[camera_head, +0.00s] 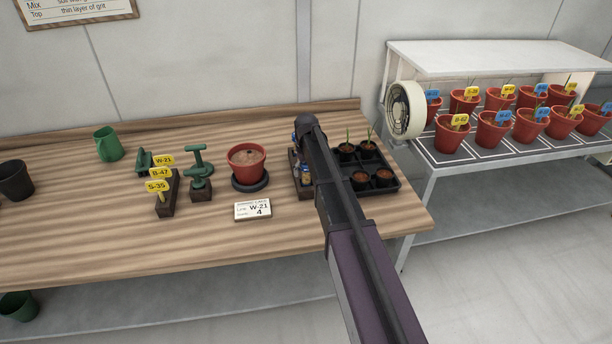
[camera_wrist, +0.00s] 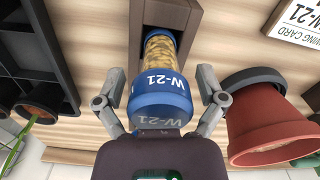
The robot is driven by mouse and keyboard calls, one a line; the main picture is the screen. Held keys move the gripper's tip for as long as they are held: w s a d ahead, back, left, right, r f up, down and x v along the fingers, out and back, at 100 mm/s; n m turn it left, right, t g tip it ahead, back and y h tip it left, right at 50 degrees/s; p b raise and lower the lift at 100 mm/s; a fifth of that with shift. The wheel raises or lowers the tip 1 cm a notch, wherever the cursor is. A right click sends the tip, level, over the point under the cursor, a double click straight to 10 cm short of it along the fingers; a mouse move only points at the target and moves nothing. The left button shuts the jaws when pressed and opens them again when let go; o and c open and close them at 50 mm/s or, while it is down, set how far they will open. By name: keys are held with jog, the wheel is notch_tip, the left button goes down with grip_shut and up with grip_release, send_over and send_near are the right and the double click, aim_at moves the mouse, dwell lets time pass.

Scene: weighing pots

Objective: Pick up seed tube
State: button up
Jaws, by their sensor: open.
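In the wrist view the seed tube (camera_wrist: 160,60) is clear with pale seeds inside and has a blue cap marked W-21. Its far end meets a dark wooden rack (camera_wrist: 170,14). My gripper (camera_wrist: 161,74) is open, one finger on each side of the tube near the cap. I see a gap at the right finger; whether the left finger touches the cap is unclear. In the head view my arm hides much of the rack (camera_head: 298,178), where a small tube (camera_head: 306,173) shows beside the arm.
A red pot (camera_head: 247,165) on a dark saucer stands left of the rack, with a W-21 card (camera_head: 253,210) in front. A black seedling tray (camera_head: 375,162) is close on the right. A green stamp-like tool (camera_head: 200,175) and yellow labels (camera_head: 160,173) stand further left.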

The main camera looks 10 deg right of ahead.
dwell(0.3)
jog(key=c, duration=1)
jog(key=shift+c, duration=0.2)
jog(key=shift+r, duration=0.25)
notch_tip(320, 180, up, 10)
jog(key=p, duration=1)
jog(key=shift+f, duration=0.2)
